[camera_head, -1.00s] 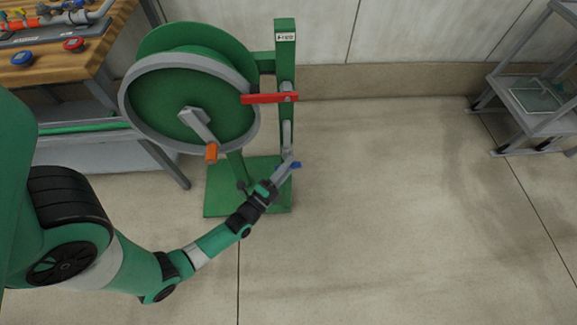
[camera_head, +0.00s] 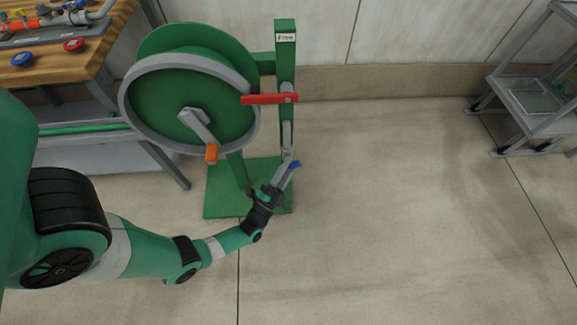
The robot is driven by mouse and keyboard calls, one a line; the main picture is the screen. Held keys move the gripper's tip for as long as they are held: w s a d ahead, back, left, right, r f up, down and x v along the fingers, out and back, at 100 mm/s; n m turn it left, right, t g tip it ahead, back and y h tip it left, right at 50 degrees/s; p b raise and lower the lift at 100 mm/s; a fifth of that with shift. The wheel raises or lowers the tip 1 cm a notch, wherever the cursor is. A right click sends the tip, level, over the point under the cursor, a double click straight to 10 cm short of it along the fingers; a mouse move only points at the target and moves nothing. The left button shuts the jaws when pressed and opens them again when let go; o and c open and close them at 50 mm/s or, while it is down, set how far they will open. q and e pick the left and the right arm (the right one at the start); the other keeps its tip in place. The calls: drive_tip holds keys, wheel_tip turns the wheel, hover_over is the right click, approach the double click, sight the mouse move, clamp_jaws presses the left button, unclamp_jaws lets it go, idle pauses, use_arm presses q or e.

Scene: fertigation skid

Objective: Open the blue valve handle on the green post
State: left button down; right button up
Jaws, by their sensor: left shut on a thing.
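The green post (camera_head: 285,60) stands upright on a green base plate (camera_head: 222,200), with a small white label near its top. The blue valve handle (camera_head: 296,164) shows only as a small blue piece low on the post, at the tips of my left gripper (camera_head: 291,168). My left gripper reaches up to it from below left and is shut on it; its fingers hide most of the handle. A red lever (camera_head: 268,99) sits higher on the post and points left. My right gripper is not in view.
A green hose reel (camera_head: 190,100) with a grey rim and an orange-handled crank (camera_head: 211,153) stands just left of the post. A wooden bench (camera_head: 100,45) is at the upper left, a grey shelf rack (camera_head: 535,100) at the right. The floor right of the post is clear.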

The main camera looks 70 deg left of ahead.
use_arm(q)
drive_tip(key=c, duration=0.8)
unclamp_jaws()
drive_tip(key=shift+o, duration=0.2)
drive_tip(key=v, duration=1.1)
drive_tip(key=shift+s+d+f, duration=0.15)
drive_tip(key=shift+s+f, duration=0.05)
